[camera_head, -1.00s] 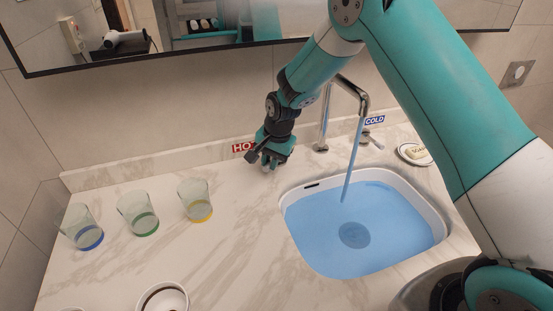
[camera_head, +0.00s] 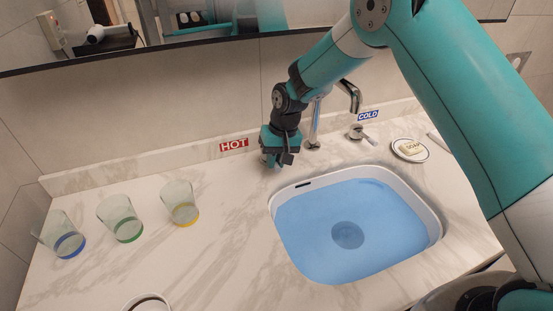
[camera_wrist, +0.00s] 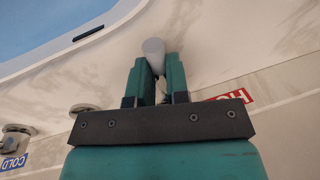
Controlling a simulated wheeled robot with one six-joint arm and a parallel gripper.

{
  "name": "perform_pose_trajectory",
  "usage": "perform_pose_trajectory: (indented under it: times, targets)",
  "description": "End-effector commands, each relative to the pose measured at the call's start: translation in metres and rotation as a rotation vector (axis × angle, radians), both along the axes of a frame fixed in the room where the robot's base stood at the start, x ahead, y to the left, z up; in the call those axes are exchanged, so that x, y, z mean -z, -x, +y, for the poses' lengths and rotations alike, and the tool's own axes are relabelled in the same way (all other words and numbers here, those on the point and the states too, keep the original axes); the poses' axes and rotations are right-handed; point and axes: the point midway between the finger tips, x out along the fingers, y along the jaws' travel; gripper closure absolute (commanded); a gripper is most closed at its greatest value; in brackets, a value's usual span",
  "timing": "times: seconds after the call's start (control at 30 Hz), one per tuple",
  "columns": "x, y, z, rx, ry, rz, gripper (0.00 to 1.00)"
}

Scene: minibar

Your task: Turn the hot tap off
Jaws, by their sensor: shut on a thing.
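My gripper (camera_head: 272,161) points down at the counter beside the red HOT label (camera_head: 234,145), left of the spout (camera_head: 349,92). In the wrist view my gripper (camera_wrist: 155,66) has its two fingers closed on the grey, round-ended hot tap handle (camera_wrist: 153,46). The handle's end sticks out past the fingertips; the rest of the tap is hidden by my gripper. No water stream shows below the spout. The HOT label is partly visible in the wrist view (camera_wrist: 235,96).
The basin (camera_head: 432,190) holds blue water. The cold tap (camera_head: 359,133) stands right of the spout below the COLD label (camera_head: 368,115). A soap dish (camera_head: 417,157) is further right. Three glasses (camera_head: 121,219) stand on the left counter. A mirror edge (camera_head: 150,58) is above.

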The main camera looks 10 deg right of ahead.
Motion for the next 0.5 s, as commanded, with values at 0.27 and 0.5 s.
perform_pose_trajectory:
  times: [0.27, 0.5]
  targets:
    - [-0.0001, -0.0018, -0.0054, -0.066, 0.001, -0.002, 1.00]
    - [-0.0004, -0.0024, -0.0061, -0.079, 0.001, -0.003, 1.00]
